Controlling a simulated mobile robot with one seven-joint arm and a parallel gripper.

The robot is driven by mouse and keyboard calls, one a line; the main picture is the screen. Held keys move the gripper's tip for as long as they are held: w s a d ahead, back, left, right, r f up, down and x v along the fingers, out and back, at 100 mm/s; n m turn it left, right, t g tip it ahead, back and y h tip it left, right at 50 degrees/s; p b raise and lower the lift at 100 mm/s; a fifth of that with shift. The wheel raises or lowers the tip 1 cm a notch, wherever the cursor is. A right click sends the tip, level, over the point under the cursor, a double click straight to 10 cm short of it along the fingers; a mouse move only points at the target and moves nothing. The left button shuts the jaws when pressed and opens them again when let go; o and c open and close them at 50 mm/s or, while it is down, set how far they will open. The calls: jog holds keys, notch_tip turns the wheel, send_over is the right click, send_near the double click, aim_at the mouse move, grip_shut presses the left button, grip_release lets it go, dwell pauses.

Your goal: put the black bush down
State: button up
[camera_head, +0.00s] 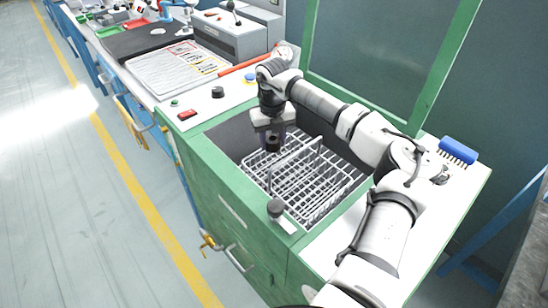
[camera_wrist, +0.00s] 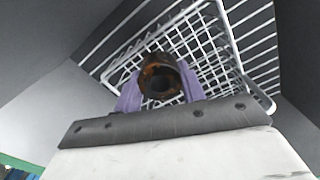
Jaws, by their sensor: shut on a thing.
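The black bush (camera_wrist: 159,78) is a short dark ring with orange-brown patches around its open bore. My gripper (camera_wrist: 160,95) is shut on it, with a purple finger on each side in the wrist view. In the head view my gripper (camera_head: 272,146) points down over the left part of the basin, and the bush (camera_head: 272,144) shows as a small dark piece at the fingertips. A white wire basket (camera_wrist: 215,45) lies below and beyond the bush. I cannot tell how high the bush is above the basket.
The green-framed basin (camera_head: 228,142) holds the wire basket (camera_head: 318,192) with its raised handle. A black knob (camera_head: 276,208) stands at the front rim. A blue brush (camera_head: 457,151) lies on the right ledge. A red piece (camera_head: 187,114) and a black knob (camera_head: 217,92) sit on the bench at left.

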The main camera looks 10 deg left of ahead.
jog(key=shift+f+p, duration=0.4)
jog(key=shift+f, duration=3.5)
jog(key=shift+f, duration=0.1)
jog(key=shift+f, duration=0.15)
jog(key=o, duration=1.1)
jog(key=shift+o, duration=0.2)
notch_tip(320, 180, up, 12)
jog(key=b, duration=0.2)
jog(key=shift+r, duration=0.25)
